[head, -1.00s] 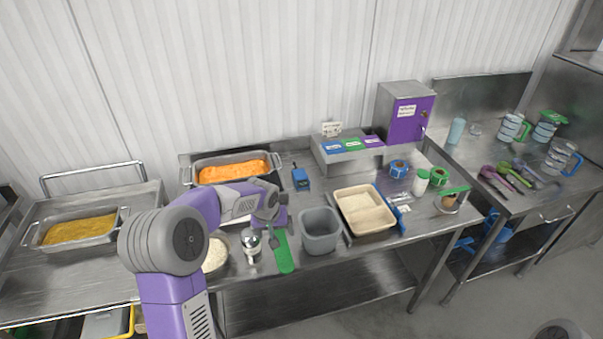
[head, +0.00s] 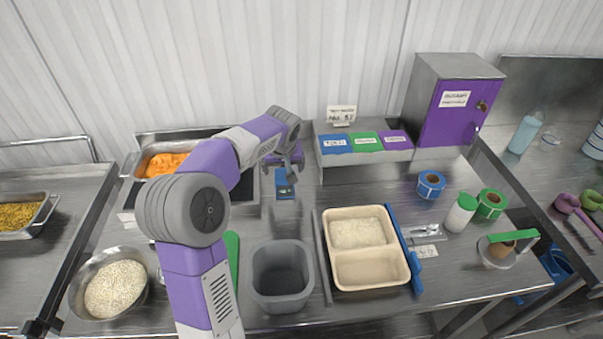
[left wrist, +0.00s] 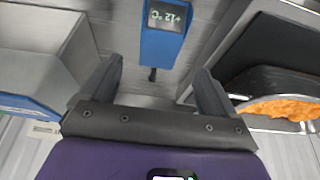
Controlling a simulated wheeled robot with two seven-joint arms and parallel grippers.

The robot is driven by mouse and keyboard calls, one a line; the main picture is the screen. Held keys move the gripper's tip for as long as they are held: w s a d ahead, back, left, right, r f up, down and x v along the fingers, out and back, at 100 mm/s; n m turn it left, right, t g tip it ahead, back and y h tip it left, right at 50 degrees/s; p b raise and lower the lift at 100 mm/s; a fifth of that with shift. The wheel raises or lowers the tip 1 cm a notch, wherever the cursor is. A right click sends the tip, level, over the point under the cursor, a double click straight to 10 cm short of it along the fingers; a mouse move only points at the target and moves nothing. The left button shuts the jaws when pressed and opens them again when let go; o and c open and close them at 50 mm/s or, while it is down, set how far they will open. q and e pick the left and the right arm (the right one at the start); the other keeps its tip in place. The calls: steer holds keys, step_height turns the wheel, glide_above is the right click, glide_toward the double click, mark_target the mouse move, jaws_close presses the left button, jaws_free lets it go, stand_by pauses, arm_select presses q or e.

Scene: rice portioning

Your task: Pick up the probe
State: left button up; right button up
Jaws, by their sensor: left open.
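The probe (head: 285,184) is a small blue handheld device with a dark display, lying on the steel table just right of the orange food tray. In the left wrist view the probe (left wrist: 163,48) shows a lit temperature reading, upside down, with a short dark stub at its lower end. My left gripper (head: 288,164) is open and empty, close to the probe's far end. In the left wrist view its two dark fingers (left wrist: 157,85) stand apart, with the probe beyond and between them. My right gripper is in neither view.
A steel tray of orange food (head: 163,163) stands left of the probe. A grey label stand (head: 330,158) is at the right. A grey bin (head: 281,303) and a beige two-part tray (head: 371,288) are nearer. Bare table lies around the probe.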

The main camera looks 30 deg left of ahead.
mark_target(283, 176)
arm_select(q)
steer(key=shift+w+x, duration=0.2)
steer(key=shift+x, duration=0.8)
steer(key=shift+s+a+f+b, duration=0.1)
steer(key=shift+a+f+b, duration=0.05)
steer(key=shift+f+b, duration=0.3)
steer(key=b+x, duration=0.1)
steer(key=x, duration=0.3)
steer(key=shift+w+a+f, duration=0.15)
steer(key=shift+w+f, duration=0.15)
steer(key=shift+c, duration=0.3)
steer(key=c, duration=1)
